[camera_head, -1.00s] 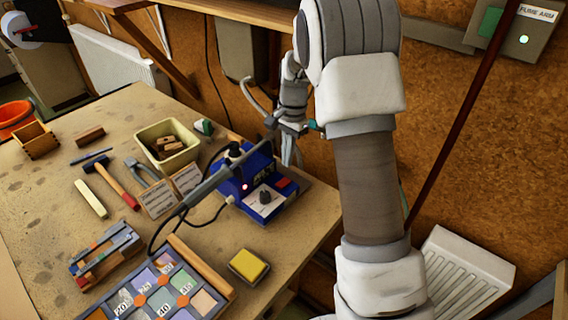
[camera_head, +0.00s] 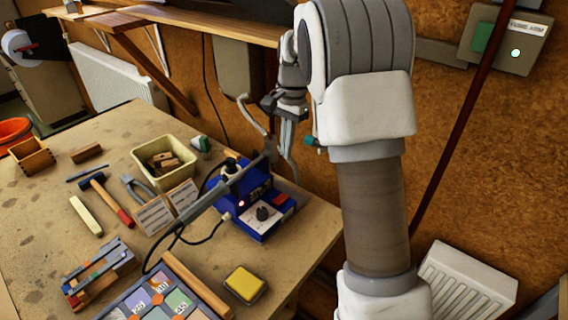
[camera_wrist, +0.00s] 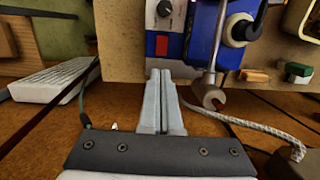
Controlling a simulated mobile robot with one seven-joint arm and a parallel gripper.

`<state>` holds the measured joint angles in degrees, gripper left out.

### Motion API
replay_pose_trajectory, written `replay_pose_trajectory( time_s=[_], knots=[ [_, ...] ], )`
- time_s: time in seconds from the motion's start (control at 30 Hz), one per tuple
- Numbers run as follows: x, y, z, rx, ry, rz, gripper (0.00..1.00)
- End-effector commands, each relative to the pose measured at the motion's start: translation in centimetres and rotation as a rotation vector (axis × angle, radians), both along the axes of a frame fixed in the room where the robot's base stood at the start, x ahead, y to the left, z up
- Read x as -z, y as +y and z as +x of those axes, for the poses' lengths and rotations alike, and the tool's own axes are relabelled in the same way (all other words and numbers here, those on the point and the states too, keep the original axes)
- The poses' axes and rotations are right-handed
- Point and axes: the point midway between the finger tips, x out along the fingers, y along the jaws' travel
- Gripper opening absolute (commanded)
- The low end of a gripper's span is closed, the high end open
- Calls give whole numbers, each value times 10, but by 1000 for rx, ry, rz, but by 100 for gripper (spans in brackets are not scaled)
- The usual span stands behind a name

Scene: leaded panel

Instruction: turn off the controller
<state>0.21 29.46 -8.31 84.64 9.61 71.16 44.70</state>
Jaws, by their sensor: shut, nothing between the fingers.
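The controller (camera_head: 258,190) is a blue box with a pale front panel near the right edge of the bench. Its panel has a dark knob (camera_head: 262,213) and a red switch (camera_head: 281,199); a small red light (camera_head: 241,203) glows on it. In the wrist view the controller (camera_wrist: 176,18) is at the top, with its red switch (camera_wrist: 162,45) above my fingertips and its knob (camera_wrist: 165,8) higher up. My gripper (camera_wrist: 160,74) is shut and empty. In the head view my gripper (camera_head: 287,145) is behind and above the controller, apart from it. I cannot tell the switch's position.
A grey rod-like tool (camera_head: 205,200) with a cable lies across the controller's left side. A yellow sponge (camera_head: 244,284) is in front. A cream bin (camera_head: 165,150), paper cards (camera_head: 154,216) and a hammer (camera_head: 104,200) are to the left. A radiator (camera_head: 466,280) is at the right wall.

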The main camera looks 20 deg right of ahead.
Motion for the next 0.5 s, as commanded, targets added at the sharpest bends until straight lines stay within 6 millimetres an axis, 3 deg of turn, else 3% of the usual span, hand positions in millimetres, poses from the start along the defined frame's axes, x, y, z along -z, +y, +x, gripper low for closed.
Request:
replay_pose_trajectory(
  time_s=[0.1,0.5],
  knots=[
    [7,5,-1,-3,-2,-2,0],
    [-2,12,-4,-2,-2,3,0]
  ],
)
